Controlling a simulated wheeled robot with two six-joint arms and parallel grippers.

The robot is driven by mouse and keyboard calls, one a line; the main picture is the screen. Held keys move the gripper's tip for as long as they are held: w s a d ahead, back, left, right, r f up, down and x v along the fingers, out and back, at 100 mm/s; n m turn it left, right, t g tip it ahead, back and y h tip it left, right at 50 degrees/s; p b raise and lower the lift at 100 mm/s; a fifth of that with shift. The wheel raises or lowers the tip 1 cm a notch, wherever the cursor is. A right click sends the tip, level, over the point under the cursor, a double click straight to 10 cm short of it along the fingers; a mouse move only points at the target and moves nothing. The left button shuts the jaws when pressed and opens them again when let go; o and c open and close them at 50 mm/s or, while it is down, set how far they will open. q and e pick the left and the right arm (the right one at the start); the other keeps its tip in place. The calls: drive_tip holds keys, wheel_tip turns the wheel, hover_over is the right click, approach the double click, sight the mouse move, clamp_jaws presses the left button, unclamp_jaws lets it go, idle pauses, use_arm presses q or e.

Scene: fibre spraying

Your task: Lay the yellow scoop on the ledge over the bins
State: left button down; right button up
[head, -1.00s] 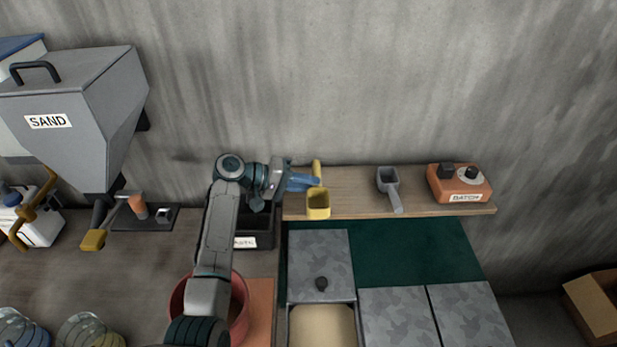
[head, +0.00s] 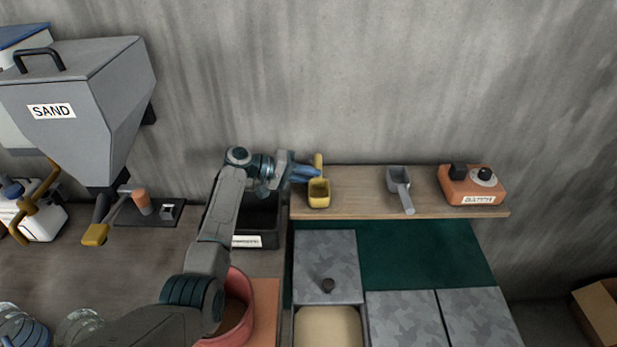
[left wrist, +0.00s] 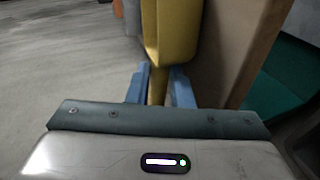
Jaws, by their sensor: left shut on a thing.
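The yellow scoop (head: 319,196) is at the left end of the wooden ledge (head: 365,203), its cup towards me and its handle towards the wall. My left gripper (head: 316,174) comes in from the left and is shut on the scoop's handle. In the left wrist view the blue fingers (left wrist: 160,88) stand on both sides of the yellow handle, and the scoop's cup (left wrist: 171,30) is beyond them. The cup looks at or just above the ledge; I cannot tell whether it touches. My right gripper is not in view.
A grey scoop (head: 400,188) and an orange batch box (head: 473,185) stand further right on the ledge. Below are grey bin lids (head: 327,262) and an open bin (head: 328,328). A black box (head: 256,224) and a red bucket (head: 237,310) are by my left arm.

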use_arm(q)
drive_tip(key=shift+s+d+f, duration=0.1)
drive_tip(key=c, duration=1.6)
unclamp_jaws()
drive_tip(key=shift+o, duration=0.2)
drive_tip(key=shift+r, duration=0.2)
drive_tip(key=shift+a+r, duration=0.15)
drive_tip(key=shift+a, duration=0.2)
drive_tip(key=p+v, duration=0.2)
drive_tip(key=v, duration=0.4)
drive_tip(key=shift+a, duration=0.4)
